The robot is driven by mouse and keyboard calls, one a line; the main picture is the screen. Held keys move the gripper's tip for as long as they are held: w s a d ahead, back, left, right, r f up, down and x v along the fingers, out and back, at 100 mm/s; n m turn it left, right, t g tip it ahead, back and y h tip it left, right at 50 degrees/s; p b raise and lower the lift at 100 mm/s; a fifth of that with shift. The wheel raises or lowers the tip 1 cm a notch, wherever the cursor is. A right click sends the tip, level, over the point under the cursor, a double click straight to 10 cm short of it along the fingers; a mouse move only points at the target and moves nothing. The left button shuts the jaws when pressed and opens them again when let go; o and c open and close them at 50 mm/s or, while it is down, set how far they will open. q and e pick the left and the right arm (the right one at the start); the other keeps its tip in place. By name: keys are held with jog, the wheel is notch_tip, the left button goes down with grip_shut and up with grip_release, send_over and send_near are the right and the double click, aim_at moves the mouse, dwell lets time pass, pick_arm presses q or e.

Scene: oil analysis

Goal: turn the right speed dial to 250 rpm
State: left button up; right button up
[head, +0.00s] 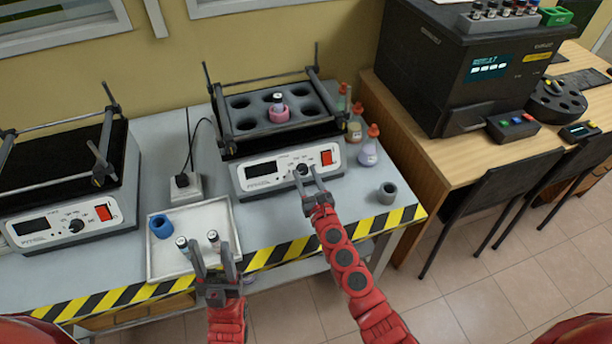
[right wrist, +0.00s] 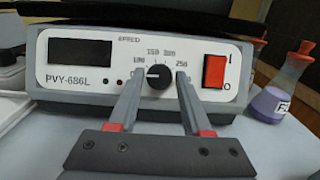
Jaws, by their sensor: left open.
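The right speed dial (right wrist: 158,76) is a black knob on the front panel of the right shaker (head: 255,172). In the right wrist view, labels from 100 to 250 arc around it, and a small pale mark shows on its left side, toward 100. The dial also shows small in the head view (head: 302,169). My right gripper (right wrist: 159,82) is open, its fingers on either side of the dial with gaps showing; I cannot tell if the tips reach its depth. My left gripper (head: 211,250) is open over the front of the white tray (head: 165,263).
A red power switch (right wrist: 214,72) sits right of the dial. The left shaker (head: 65,217) has its own dial. Coloured bottles (head: 369,150) and a grey cup (head: 388,192) stand at the right. The tray holds a blue ring (head: 161,227) and vials.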

grip_shut()
